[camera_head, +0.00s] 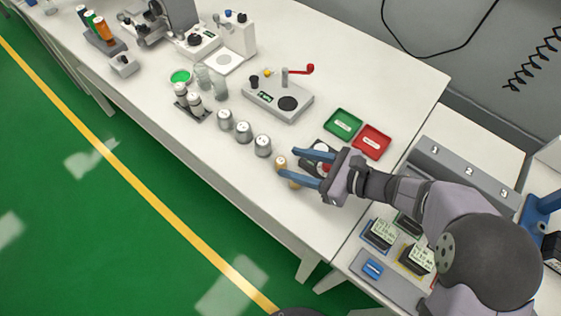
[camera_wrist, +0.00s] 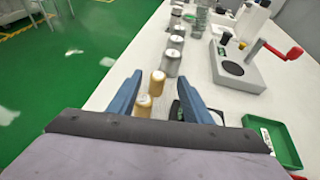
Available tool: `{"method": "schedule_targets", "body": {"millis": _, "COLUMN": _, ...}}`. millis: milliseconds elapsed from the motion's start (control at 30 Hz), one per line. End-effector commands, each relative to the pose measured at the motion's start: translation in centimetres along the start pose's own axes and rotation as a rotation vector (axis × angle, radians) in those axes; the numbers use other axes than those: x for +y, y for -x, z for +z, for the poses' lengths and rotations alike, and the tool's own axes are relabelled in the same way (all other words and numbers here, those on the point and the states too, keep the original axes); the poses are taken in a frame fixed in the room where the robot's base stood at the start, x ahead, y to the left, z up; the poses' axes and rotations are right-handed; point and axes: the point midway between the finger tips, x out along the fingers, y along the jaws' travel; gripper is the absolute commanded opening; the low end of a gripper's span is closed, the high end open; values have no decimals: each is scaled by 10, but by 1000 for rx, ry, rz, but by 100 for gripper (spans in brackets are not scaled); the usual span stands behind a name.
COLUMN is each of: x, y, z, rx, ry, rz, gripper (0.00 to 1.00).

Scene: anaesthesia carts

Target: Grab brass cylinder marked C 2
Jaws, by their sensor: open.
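Two small brass cylinders stand upright at the end of a row on the white bench. The farther one (camera_wrist: 157,83) shows beyond the nearer one (camera_wrist: 143,107) in the wrist view. In the head view one brass cylinder (camera_head: 281,163) shows by the fingertips, and the other (camera_head: 294,184) is partly hidden by a finger. Their marks are too small to read, so I cannot tell which is C 2. My gripper (camera_head: 288,161) is open and empty, its blue fingers low over the bench. In the wrist view (camera_wrist: 160,78) both cylinders appear between the fingers, the nearer close to the left finger.
Several larger grey cylinders (camera_head: 263,146) continue the row. A dark device (camera_head: 318,150) lies partly under my gripper. A grey instrument with a red-handled lever (camera_head: 279,100), a green tray (camera_head: 343,124) and a red tray (camera_head: 372,142) are beyond. The bench's front edge is close by.

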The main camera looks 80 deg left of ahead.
Motion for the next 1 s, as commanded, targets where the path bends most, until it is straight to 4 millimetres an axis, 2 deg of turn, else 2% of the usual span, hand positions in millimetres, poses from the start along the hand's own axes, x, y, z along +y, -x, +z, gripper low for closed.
{"method": "schedule_targets", "body": {"millis": 167, "x": 0, "y": -6, "z": 1, "rx": 0, "ry": 1, "rz": 0, "gripper": 45}}
{"method": "schedule_targets", "body": {"millis": 500, "x": 3, "y": -45, "z": -2, "rx": 1, "ry": 1, "rz": 2, "gripper": 45}}
{"method": "schedule_targets", "body": {"millis": 833, "x": 2, "y": -52, "z": -3, "rx": 0, "ry": 1, "rz": -1, "gripper": 45}}
{"method": "schedule_targets", "body": {"millis": 867, "x": 2, "y": -52, "z": -3, "rx": 0, "ry": 1, "rz": -1, "gripper": 43}}
{"method": "schedule_targets", "body": {"millis": 1000, "x": 2, "y": -51, "z": -3, "rx": 0, "ry": 1, "rz": -1, "gripper": 9}}
